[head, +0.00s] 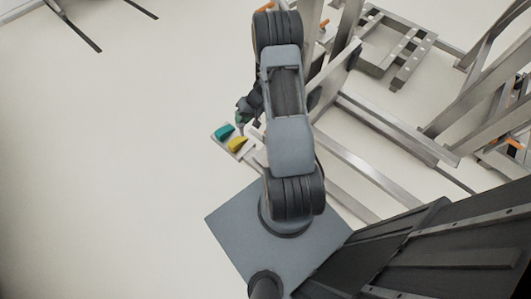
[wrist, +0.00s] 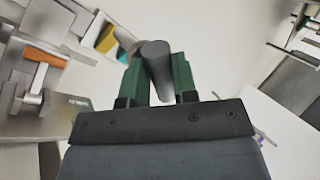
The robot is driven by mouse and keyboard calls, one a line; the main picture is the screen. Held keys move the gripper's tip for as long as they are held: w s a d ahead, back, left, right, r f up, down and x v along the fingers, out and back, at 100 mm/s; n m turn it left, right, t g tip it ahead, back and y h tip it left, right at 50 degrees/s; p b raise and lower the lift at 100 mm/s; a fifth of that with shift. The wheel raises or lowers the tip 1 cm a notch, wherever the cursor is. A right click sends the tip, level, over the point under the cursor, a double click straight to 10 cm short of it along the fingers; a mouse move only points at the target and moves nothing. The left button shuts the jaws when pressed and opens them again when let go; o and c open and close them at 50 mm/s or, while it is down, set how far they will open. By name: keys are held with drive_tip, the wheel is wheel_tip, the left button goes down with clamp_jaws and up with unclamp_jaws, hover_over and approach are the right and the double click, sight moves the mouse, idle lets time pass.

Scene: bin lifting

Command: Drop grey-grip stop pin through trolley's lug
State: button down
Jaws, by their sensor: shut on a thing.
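My gripper (wrist: 158,72) has its green fingers closed on the grey-grip stop pin, whose round grey grip (wrist: 156,52) shows between them in the wrist view. The pin's lower part is hidden or hard to make out. In the head view my gripper (head: 244,112) is beside my arm, close to the far edge of a small pale tray (head: 251,153). Steel framework (head: 365,172) stands to the right of my arm; I cannot tell which part is the trolley's lug.
A teal grip (head: 224,131) and a yellow grip (head: 238,144) sit on the tray. An orange piece (wrist: 46,57) lies across a metal part at the left of the wrist view. Dark machinery (head: 400,260) stands at the lower right.

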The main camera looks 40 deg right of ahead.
drive_tip(key=s+d+f+m+b, duration=0.1)
drive_tip(key=d+f+b, duration=0.2)
drive_tip(key=f, duration=0.7)
drive_tip(key=s+d+f+m+t+b, duration=0.1)
drive_tip(key=s+d+f+b, duration=0.1)
drive_tip(key=f+b, duration=0.6)
drive_tip(key=s+d+f+m+h+b, duration=0.1)
drive_tip(key=d+f+b, duration=0.2)
drive_tip(key=f, duration=1)
drive_tip(key=shift+s+d+t+b, duration=0.2)
drive_tip(key=shift+d+t+b, duration=0.1)
drive_tip(key=shift+b, duration=1)
drive_tip(key=shift+s+a+f+b, duration=0.1)
drive_tip(key=shift+f+b, duration=0.15)
drive_tip(key=shift+b, duration=0.1)
